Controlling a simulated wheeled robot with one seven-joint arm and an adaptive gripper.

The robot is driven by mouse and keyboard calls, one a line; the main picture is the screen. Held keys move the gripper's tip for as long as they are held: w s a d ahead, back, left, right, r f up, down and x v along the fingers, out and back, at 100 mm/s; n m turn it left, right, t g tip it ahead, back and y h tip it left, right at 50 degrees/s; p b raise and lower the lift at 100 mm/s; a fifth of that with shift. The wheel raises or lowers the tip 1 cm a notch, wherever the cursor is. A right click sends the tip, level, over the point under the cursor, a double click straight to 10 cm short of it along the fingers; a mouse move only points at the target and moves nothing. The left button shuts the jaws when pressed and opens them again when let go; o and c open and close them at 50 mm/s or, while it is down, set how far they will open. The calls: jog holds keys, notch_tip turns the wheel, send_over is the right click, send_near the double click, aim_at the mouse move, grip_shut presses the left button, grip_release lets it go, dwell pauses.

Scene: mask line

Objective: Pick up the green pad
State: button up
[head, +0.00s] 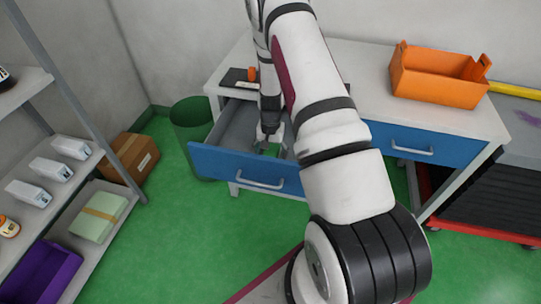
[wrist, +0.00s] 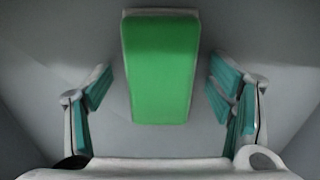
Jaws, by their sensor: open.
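The green pad (wrist: 160,68) lies in a grey drawer, seen in the wrist view as a bright green block with a pale rim at its far end. My gripper (wrist: 160,92) is open, with teal-padded fingers on the left and right of the pad and visible gaps to it. In the head view, my gripper (head: 267,138) reaches down into the open blue-fronted drawer (head: 236,168) of the white desk. A little green shows under the fingers there.
The drawer walls stand close around my gripper. An orange bin (head: 435,78) sits on the white desk (head: 370,55). A dark green waste bin (head: 190,122) stands left of the drawer. A shelf with white boxes (head: 52,168) is at the left. Green floor lies clear between.

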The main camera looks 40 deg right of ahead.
aim_at(270, 152)
jog(key=c, duration=1.2)
notch_tip(270, 152, up, 10)
jog(key=shift+r, duration=0.1)
